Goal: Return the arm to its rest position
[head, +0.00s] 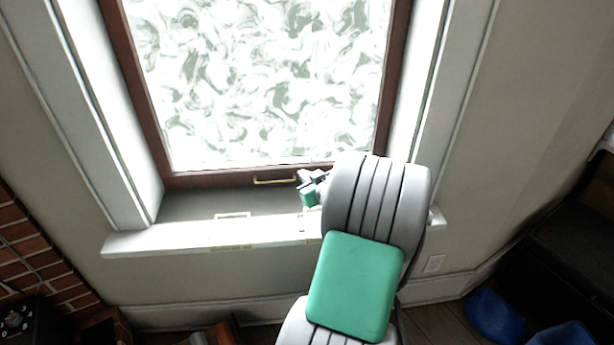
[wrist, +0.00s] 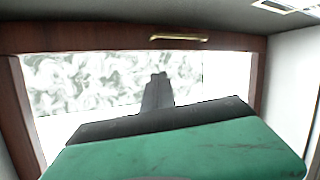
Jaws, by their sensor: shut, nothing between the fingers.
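My arm reaches up from the bottom of the head view toward the window, with a large green-panelled link in front. My gripper (head: 304,176) is small and partly hidden behind the arm, just above the window sill and close to the lower window frame. In the wrist view the dark fingers (wrist: 159,76) are together, with nothing between them. They point toward the patterned glass. I cannot tell from these views whether the fingertips touch the window.
The window (head: 260,80) has a brown frame and a brass handle (head: 275,181), which also shows in the wrist view (wrist: 179,38). The white sill (head: 160,240) lies below. A brick wall (head: 30,235) stands left; a dark piece of furniture (head: 565,245) and blue objects (head: 492,315) are at right.

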